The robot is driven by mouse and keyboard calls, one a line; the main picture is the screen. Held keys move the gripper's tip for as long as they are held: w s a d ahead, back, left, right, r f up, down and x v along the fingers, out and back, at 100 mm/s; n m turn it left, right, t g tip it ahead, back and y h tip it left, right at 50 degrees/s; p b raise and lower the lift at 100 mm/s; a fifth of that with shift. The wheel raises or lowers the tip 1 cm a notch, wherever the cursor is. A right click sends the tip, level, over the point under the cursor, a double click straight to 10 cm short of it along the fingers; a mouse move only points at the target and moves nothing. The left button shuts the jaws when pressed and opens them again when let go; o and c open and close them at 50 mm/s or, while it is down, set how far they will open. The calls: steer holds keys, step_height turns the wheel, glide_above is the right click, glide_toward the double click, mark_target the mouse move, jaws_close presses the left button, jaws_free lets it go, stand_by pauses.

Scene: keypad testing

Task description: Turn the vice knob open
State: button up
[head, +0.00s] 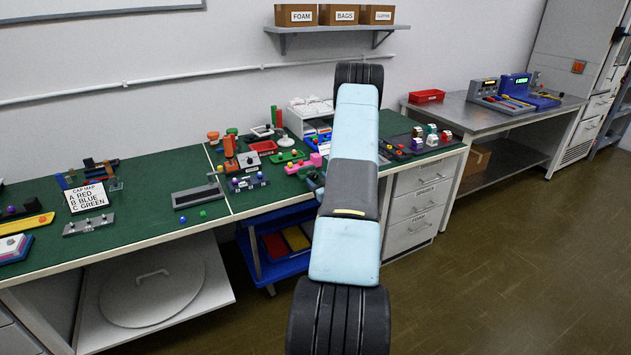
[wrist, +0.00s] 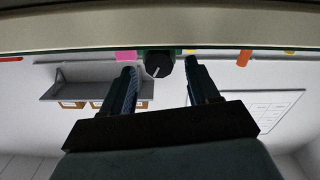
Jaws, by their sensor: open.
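The wrist view is upside down. In it, a round black knob with a white pointer line (wrist: 157,64) shows between the tips of my gripper (wrist: 160,72). The two dark fingers are apart, one on each side of the knob. Gaps show on both sides, and I see no contact. A bit of green shows behind the knob; the rest of what it sits on is hidden. In the head view my arm covers the gripper, and I cannot pick out the knob there.
The green-topped bench (head: 140,185) holds several small fixtures, including a cap map sign (head: 87,197). A pink block (wrist: 125,56) is beside the knob in the wrist view. A wall shelf (wrist: 90,84) with boxes is behind. A metal table (head: 480,115) stands at right; the floor there is clear.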

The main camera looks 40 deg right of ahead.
steer(key=shift+w+d, duration=0.15)
steer(key=shift+w, duration=0.35)
steer(key=shift+c, duration=0.4)
steer(key=c, duration=1)
steer(key=shift+o, duration=0.2)
steer(key=shift+n, duration=0.3)
steer(key=shift+a+f+n, duration=0.1)
steer(key=shift+a+n, duration=0.05)
steer(key=shift+n, duration=1.15)
steer(key=shift+a+f+n, duration=0.1)
steer(key=shift+n, duration=1.2)
